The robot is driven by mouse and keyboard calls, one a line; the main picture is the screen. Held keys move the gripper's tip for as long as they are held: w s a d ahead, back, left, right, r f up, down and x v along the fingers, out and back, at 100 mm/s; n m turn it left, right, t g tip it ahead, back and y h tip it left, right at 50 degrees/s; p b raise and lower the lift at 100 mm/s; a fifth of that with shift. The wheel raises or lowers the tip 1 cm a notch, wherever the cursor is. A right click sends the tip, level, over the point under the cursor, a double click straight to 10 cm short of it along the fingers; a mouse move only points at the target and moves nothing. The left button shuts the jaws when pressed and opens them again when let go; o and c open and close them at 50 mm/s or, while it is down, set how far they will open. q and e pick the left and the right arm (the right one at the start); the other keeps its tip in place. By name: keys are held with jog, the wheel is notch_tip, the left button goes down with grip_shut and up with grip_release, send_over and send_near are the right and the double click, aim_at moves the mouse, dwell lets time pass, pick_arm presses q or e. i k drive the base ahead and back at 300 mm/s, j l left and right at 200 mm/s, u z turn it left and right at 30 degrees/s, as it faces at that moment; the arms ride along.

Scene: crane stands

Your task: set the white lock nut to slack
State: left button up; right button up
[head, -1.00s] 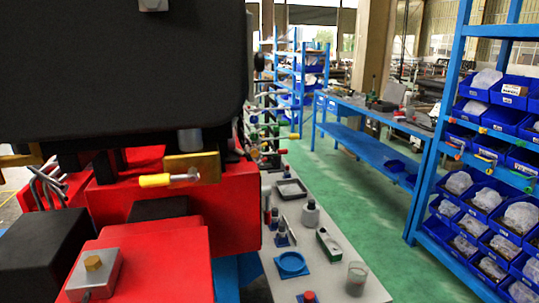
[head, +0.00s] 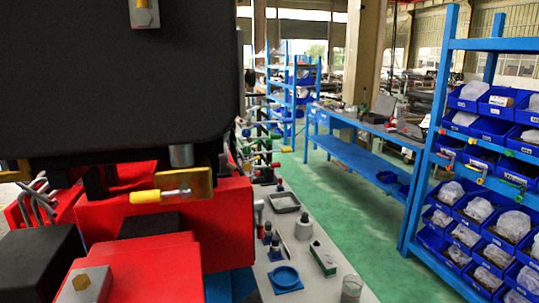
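I cannot pick out a white lock nut for certain. A dark rack of thin rods with small coloured ends (head: 263,146) stands beyond the large red and black machine; it is small and partly hidden by the black housing (head: 120,80). At the machine's front, a yellow-handled metal pin (head: 160,195) lies across a brass plate (head: 197,184). A brass hex head (head: 81,282) sits on a grey block at the lower left. Neither of my grippers can be made out.
A blue shelf (head: 421,190) of blue bins stands at the right. Green floor (head: 365,215) between them is clear.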

aim_at(275, 106)
jog(key=i+l+u, duration=0.1)
jog(key=l, duration=0.35)
jog(key=i+l+u, duration=0.1)
jog(key=l, duration=0.35)
jog(key=i+l+u, duration=0.1)
jog(key=l, duration=0.35)
jog(key=i+l+u, duration=0.35)
jog(key=i+l, duration=0.2)
jog(key=l, duration=0.15)
jog(key=i+l+u, duration=0.2)
jog(key=l, duration=0.25)
jog(key=i+l+u, duration=0.15)
jog(key=i+l, duration=0.15)
jog(key=l, duration=0.1)
